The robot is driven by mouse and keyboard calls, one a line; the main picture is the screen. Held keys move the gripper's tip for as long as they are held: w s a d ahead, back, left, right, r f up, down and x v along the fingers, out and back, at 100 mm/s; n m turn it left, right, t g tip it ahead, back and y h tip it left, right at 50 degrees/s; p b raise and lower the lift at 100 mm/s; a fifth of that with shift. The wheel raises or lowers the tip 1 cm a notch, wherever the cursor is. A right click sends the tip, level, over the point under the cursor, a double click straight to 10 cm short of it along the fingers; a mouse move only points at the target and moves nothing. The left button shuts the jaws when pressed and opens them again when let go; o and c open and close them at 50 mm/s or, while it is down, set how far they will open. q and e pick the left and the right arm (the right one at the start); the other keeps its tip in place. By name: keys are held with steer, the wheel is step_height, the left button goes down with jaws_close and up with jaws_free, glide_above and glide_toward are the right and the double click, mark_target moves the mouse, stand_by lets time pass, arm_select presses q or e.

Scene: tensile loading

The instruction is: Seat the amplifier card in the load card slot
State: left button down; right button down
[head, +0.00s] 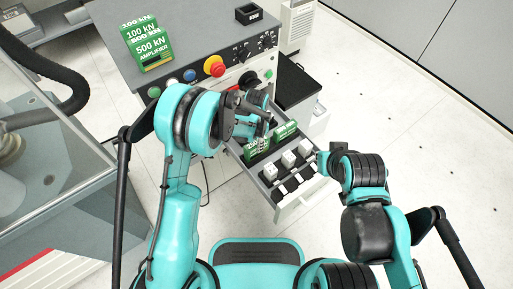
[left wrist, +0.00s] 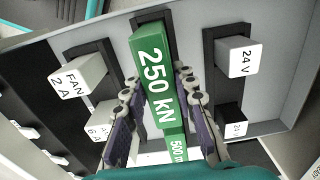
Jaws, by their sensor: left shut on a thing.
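A green card marked 250 kN (left wrist: 154,75) stands between the two fingers of my left gripper (left wrist: 163,125), which is shut on it. The card's far end is at a black slot frame (left wrist: 148,19) in the open drawer; how deep it sits is hidden. A second green card marked 500 (left wrist: 177,150) shows just below it. In the head view my left gripper (head: 264,138) is over the drawer's back part, beside a green card (head: 286,130). My right gripper (head: 324,162) is at the drawer's right side; its fingers are too small to read.
The open drawer (head: 281,211) also holds several white blocks, including FAN 2A (left wrist: 78,77) and 24V (left wrist: 237,57), close to the left fingers. Green cards marked 100 kN and 500 kN (head: 152,47) stand on the grey console (head: 190,35). A black box (head: 248,14) is at the back.

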arm_select(q)
step_height(320, 180, down, 2)
steer(key=shift+r, duration=0.1)
steer(key=c, duration=1.2)
jaws_free()
